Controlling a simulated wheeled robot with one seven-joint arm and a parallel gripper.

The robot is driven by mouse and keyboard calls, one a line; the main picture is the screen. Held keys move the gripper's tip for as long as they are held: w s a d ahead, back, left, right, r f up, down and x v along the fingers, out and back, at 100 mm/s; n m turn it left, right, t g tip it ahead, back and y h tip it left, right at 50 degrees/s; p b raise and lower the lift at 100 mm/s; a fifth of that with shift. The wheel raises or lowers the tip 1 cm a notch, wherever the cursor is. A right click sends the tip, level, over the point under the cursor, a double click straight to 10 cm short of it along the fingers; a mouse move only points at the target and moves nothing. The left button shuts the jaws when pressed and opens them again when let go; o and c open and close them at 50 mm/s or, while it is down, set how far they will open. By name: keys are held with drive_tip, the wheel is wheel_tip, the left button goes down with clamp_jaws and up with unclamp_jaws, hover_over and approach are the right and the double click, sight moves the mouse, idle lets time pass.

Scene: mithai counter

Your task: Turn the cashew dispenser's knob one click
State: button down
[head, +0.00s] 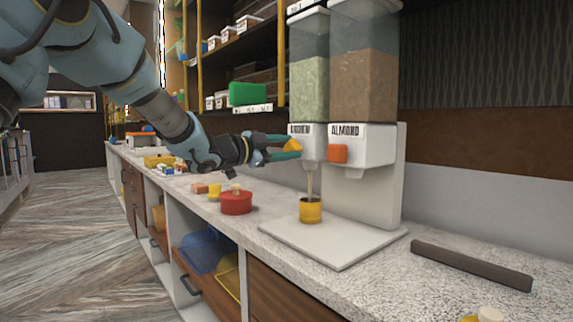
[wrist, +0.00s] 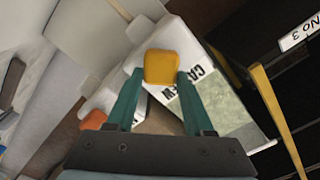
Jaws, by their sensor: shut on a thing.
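The cashew dispenser (head: 309,80) is the left of two clear hoppers on a white stand, filled with pale green-beige pieces. Its yellow knob (head: 293,145) is on the front, below the label; in the wrist view the knob (wrist: 161,67) sits between my fingertips. My gripper (head: 290,147) reaches in from the left and its teal fingers are shut on the knob. In the wrist view my gripper (wrist: 160,80) has a finger on each side of it. A thin pale stream runs from the spout into a yellow cup (head: 310,211) on the stand's base.
The almond dispenser (head: 362,85) with an orange knob (head: 338,153) stands right beside it. A red lidded pot (head: 236,203) is left of the base plate (head: 335,245). A dark bar (head: 470,265) lies at the right. Shelves (head: 245,45) rise behind.

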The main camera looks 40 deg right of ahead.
drive_tip(key=m+b, duration=0.2)
drive_tip(key=b, duration=0.1)
drive_tip(key=m+b, duration=0.3)
drive_tip(key=f+m+b, duration=0.1)
drive_tip(key=m+b, duration=0.1)
drive_tip(key=m, duration=0.1)
drive_tip(key=shift+s+b, duration=0.15)
drive_tip(key=shift+b, duration=0.25)
drive_tip(key=shift+r, duration=0.1)
drive_tip(key=shift+c, duration=1.4)
unclamp_jaws()
drive_tip(key=a+b, duration=0.1)
drive_tip(key=a, duration=0.9)
drive_tip(key=shift+w+a, duration=0.3)
drive_tip(key=shift+a, duration=0.1)
drive_tip(key=shift+a, duration=0.1)
